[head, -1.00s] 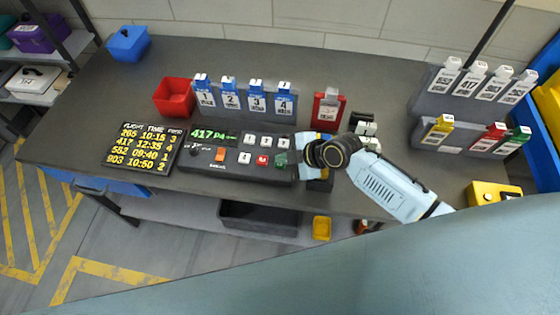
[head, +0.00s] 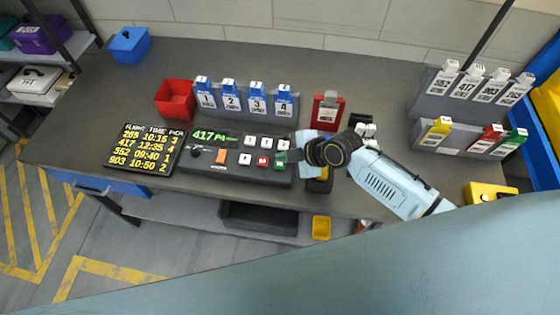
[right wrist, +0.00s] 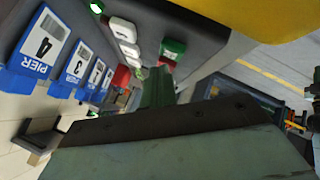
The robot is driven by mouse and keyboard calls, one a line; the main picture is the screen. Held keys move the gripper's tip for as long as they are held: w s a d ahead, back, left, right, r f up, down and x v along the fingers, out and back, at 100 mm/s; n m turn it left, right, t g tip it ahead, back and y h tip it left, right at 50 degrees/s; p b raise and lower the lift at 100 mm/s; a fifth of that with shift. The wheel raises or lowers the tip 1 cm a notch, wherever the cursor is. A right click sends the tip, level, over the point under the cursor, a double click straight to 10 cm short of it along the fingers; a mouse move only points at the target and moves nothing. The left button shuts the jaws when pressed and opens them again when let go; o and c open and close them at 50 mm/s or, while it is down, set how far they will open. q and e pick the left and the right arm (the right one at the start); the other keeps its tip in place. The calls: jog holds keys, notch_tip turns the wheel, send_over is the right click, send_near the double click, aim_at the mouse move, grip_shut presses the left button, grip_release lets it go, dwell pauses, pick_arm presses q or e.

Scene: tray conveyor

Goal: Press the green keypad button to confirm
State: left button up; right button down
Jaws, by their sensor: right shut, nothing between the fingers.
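The green button (head: 281,158) sits at the right end of the lower key row on the dark keypad console (head: 235,172). It also shows in the right wrist view as a green key with a white mark (right wrist: 172,48). My right gripper (head: 295,157) is shut and empty, just right of the green button. In the right wrist view its fingers (right wrist: 160,86) point toward the green key; whether they touch it I cannot tell. The console display (head: 214,135) reads 417 P4 in green. My left gripper is not in view.
White keys (head: 246,159) and a red key (head: 262,161) lie beside the green one. A flight board (head: 145,149) stands left of the console. Blue numbered pier tags (head: 229,95), a red bin (head: 175,98) and a red tag holder (head: 327,112) stand behind.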

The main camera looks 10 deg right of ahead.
aim_at(284, 165)
notch_tip(284, 165, up, 5)
jog(key=p, duration=0.4)
jog(key=shift+r, duration=0.1)
dwell(0.7)
